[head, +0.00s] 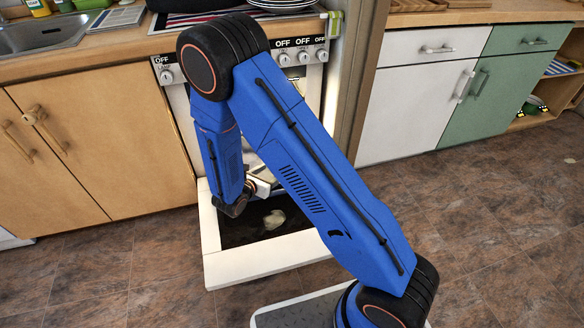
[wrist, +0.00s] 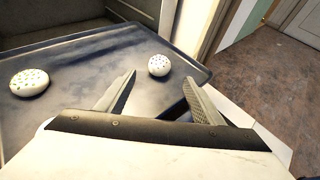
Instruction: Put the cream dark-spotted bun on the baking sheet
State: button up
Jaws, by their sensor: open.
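In the wrist view a small round cream bun with dark spots (wrist: 158,65) rests on a dark baking sheet (wrist: 75,62), near its right edge. A second cream spotted bun (wrist: 29,82) rests on the sheet at the far left. My gripper (wrist: 160,77) is open and empty, its two fingers apart. The right-hand bun shows in the gap between the fingertips, a little beyond them and not visibly touching either. In the head view my arm hides most of my gripper and the oven opening.
The oven door (head: 262,263) is folded down in front of the oven. A pale shape (head: 274,219) shows on its dark glass; I cannot tell what it is. Wooden cabinets (head: 105,135) stand at left, white and green cabinets (head: 415,105) at right. The floor (head: 470,240) at right is clear.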

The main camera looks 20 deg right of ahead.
jog(key=s+d+r+m+g, duration=0.4)
jog(key=s+d+r+m, duration=0.3)
jog(key=d+r, duration=0.3)
jog(key=s+d+r+m+g, duration=0.4)
jog(key=s+d+r+m, duration=0.35)
jog(key=r, duration=0.45)
jog(key=s+a+r+m+t+y, duration=0.1)
jog(key=s+r+m+y, duration=0.3)
jog(key=s, duration=0.6)
jog(key=s+a+r+m+t+y, duration=0.1)
jog(key=s+r+m+t+y, duration=0.1)
jog(key=s+r+m+y, duration=0.3)
jog(key=s+r+m, duration=0.3)
jog(key=s, duration=0.3)
jog(key=shift+a+r+y, duration=0.25)
jog(key=shift+a+y, duration=0.05)
jog(key=shift+m, duration=0.25)
jog(key=shift+c, duration=0.6)
